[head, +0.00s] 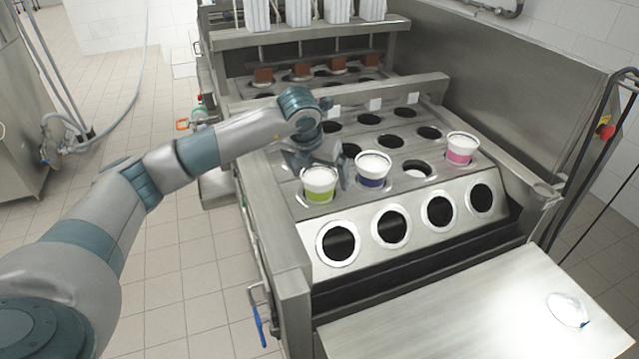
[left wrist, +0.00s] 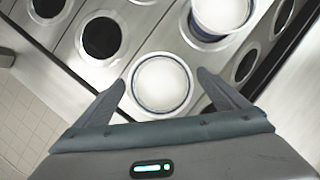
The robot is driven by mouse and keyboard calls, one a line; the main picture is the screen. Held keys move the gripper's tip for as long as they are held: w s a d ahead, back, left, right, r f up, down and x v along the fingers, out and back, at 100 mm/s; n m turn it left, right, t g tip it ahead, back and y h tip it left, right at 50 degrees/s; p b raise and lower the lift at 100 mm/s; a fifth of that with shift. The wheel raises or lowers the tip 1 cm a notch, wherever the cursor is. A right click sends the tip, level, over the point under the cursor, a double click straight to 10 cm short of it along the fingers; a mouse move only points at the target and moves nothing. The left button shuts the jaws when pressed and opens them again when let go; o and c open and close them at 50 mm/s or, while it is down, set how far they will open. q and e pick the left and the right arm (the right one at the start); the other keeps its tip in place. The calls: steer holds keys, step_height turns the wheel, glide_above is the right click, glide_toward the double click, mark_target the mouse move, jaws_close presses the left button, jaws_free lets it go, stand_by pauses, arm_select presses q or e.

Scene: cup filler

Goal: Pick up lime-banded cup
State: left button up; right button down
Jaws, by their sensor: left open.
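The lime-banded cup (head: 319,185) is white with a lime-green band and a white top. It stands upright in the front-left hole of the filler plate. My left gripper (head: 323,173) is open at this cup, with one finger showing between it and the navy-banded cup (head: 373,169). In the left wrist view a round white-topped cup (left wrist: 160,84), which matches the lime-banded one by position, lies between the open fingers of my left gripper (left wrist: 161,92). Its band is hidden there, and contact cannot be told. My right gripper is not in view.
A pink-banded cup (head: 461,148) stands further right in the plate. Several empty holes lie behind the cups, and more line the sloped front panel (head: 365,235). A raised crossbar (head: 335,92) runs behind.

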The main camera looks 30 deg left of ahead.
arm_select(q)
steer(key=shift+f, duration=0.3)
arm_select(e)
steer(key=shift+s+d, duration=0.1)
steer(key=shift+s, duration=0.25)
arm_select(q)
steer(key=c, duration=1.3)
steer(key=shift+w, duration=0.1)
steer(key=shift+c, duration=0.2)
steer(key=shift+r, duration=0.15)
steer(key=shift+r+b, duration=0.3)
steer(key=shift+r, duration=0.2)
step_height(320, 180, up, 8)
steer(key=shift+f+b, duration=0.1)
steer(key=shift+b, duration=1.15)
steer(key=shift+r, duration=0.55)
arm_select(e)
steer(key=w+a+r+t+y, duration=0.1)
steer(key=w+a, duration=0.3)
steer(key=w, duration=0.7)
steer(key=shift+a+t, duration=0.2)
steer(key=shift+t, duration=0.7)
